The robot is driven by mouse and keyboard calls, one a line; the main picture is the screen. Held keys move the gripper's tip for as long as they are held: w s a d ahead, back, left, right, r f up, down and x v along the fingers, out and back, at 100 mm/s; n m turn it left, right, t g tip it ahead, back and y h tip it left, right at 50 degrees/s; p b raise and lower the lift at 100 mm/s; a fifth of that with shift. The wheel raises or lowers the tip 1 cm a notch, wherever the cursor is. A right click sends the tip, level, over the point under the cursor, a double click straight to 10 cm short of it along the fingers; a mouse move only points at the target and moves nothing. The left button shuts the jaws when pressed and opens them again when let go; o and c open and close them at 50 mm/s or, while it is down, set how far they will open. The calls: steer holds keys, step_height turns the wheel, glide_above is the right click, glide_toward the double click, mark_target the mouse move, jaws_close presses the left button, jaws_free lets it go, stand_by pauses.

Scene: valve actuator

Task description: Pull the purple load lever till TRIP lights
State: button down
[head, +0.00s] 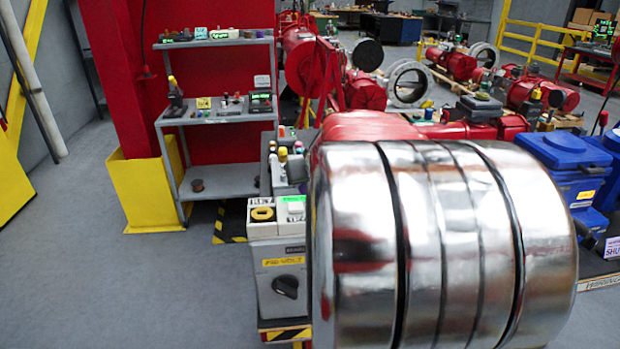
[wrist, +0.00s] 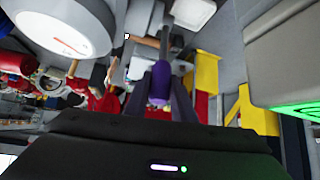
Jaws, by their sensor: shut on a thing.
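In the wrist view, the purple load lever (wrist: 160,84) has a rounded purple grip pointing toward the camera. My gripper (wrist: 161,98) has its two dark fingers on either side of this grip and is shut on it. The lever's far end and mounting are hard to make out. In the head view I see neither the lever nor my gripper; a large shiny metal cylinder (head: 440,245) fills the foreground. No light that reads clearly as TRIP can be made out.
A grey control box (head: 277,275) with a yellow label and black knob stands left of the cylinder. A grey shelf (head: 222,115) and yellow post base (head: 145,195) stand behind. Blue units (head: 570,170) are at the right. The floor at left is clear. A grey box with green light (wrist: 285,60) is close in the wrist view.

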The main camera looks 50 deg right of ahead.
steer(key=c, duration=1.5)
jaws_free()
steer(key=v, duration=1.3)
steer(key=shift+s+a+r, duration=0.1)
steer(key=shift+s+r, duration=0.1)
steer(key=shift+s, duration=0.05)
